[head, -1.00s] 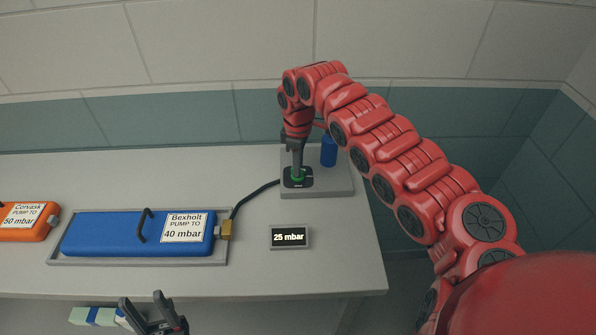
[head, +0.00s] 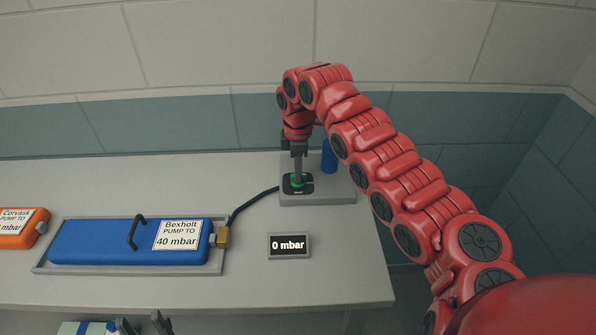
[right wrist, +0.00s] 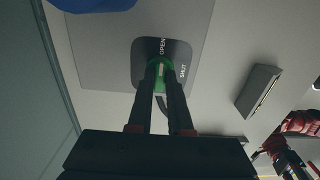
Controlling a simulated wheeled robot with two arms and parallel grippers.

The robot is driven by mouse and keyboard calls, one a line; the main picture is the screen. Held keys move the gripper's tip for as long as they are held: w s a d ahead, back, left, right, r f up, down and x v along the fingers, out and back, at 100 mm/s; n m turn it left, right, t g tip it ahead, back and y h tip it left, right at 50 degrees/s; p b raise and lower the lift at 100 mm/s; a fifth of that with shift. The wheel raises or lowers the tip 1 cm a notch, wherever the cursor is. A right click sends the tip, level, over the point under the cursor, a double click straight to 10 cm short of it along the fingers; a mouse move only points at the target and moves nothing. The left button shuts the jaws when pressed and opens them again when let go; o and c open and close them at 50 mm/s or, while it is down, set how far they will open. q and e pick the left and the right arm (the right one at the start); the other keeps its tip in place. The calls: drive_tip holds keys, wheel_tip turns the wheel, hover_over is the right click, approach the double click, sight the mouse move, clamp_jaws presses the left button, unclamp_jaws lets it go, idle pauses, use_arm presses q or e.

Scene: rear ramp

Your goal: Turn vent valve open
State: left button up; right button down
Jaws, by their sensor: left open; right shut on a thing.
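The vent valve is a green knob (head: 297,182) on a black plate, on the grey block at the back right of the bench. In the right wrist view the green knob (right wrist: 160,70) sits between my fingers, and its pale mark points toward the word OPEN; the word SHUT is off to the right. My right gripper (head: 298,172) reaches down from above and is shut on the knob. The gauge display (head: 288,246) reads 0 mbar. My left gripper (head: 143,322) is open and empty at the bottom edge, in front of the bench, mostly cut off.
A blue case (head: 110,242) labelled Bexholt, 40 mbar, lies in a grey tray, with a black hose from its brass fitting to the valve block. An orange case (head: 20,228) is at far left. A blue cylinder (head: 329,156) stands behind the valve.

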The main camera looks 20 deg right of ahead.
drive_tip(key=c, duration=0.8)
unclamp_jaws()
drive_tip(key=shift+c, duration=0.2)
drive_tip(key=shift+r, duration=0.25)
wheel_tip(320, 180, up, 17)
drive_tip(key=p, duration=0.8)
drive_tip(key=shift+p, duration=0.3)
